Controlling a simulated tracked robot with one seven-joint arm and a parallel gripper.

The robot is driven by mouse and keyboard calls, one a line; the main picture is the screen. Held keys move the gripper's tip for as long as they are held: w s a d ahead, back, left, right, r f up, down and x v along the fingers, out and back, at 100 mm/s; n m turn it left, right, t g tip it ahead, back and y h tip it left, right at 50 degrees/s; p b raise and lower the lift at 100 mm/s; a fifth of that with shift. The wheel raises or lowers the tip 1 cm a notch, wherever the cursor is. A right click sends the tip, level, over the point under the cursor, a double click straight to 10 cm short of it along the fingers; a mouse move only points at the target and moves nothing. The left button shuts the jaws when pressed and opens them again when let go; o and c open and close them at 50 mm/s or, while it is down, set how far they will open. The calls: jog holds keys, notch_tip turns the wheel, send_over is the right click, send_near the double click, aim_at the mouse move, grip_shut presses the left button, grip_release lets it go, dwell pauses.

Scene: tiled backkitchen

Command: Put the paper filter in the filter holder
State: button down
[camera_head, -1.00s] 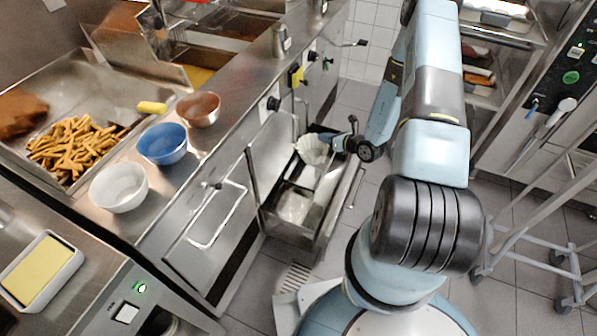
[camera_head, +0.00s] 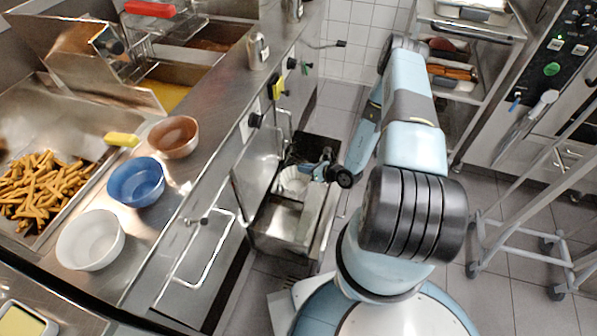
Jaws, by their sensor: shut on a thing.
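The white fluted paper filter (camera_head: 293,182) is in my gripper (camera_head: 308,169), which is shut on its upper right edge. The filter is upright, at the opening of a metal pull-out unit (camera_head: 272,241) under the counter, which looks like the filter holder. The filter's lower part sits close to or inside the unit; I cannot tell whether it touches the bottom. My arm reaches in from the right, and its last links partly hide the gripper's fingers.
An open metal door (camera_head: 258,168) stands just left of the filter. The counter above holds a white bowl (camera_head: 90,240), a blue bowl (camera_head: 137,182) and a brown bowl (camera_head: 174,137). A wheeled rack (camera_head: 510,235) stands at right. Tiled floor lies between.

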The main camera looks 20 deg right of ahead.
jog(key=shift+w+d+f, duration=0.1)
jog(key=shift+w+f, duration=1.4)
jog(key=shift+f, duration=0.3)
jog(key=shift+w+d+f, duration=0.15)
jog(key=shift+w+f, duration=1.3)
jog(key=shift+f, duration=0.35)
jog(key=shift+w+d+f, duration=0.1)
jog(key=shift+w+f, duration=1.4)
jog(key=shift+f, duration=0.3)
jog(key=c, duration=1.2)
grip_release()
